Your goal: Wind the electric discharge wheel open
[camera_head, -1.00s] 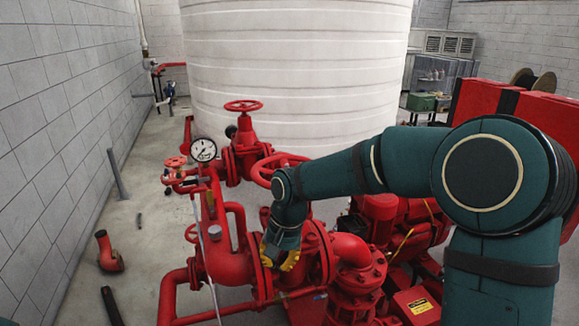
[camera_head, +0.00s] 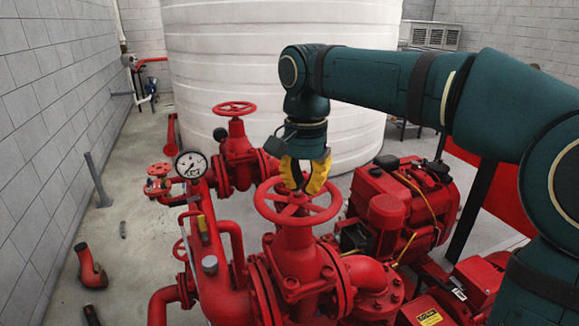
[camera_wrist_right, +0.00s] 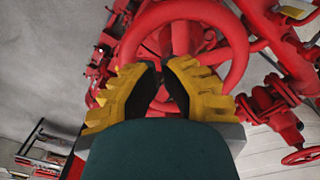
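A red handwheel (camera_head: 298,219) lies roughly level on top of a red valve at the centre of the head view, in front of the white tank. I take it to be the electric discharge wheel. My right gripper (camera_head: 301,186) points down over the wheel's far side, its two yellow fingers apart. In the right wrist view the gripper (camera_wrist_right: 161,68) has a narrow gap between its fingertips, with nothing held. The wheel (camera_wrist_right: 238,45) is a large ring beyond the fingertips there. I cannot tell whether the fingers touch the rim. My left gripper is out of view.
A second red handwheel (camera_head: 234,108) stands farther back to the left. A red engine (camera_head: 405,205) is at right. The floor along the left wall is mostly clear.

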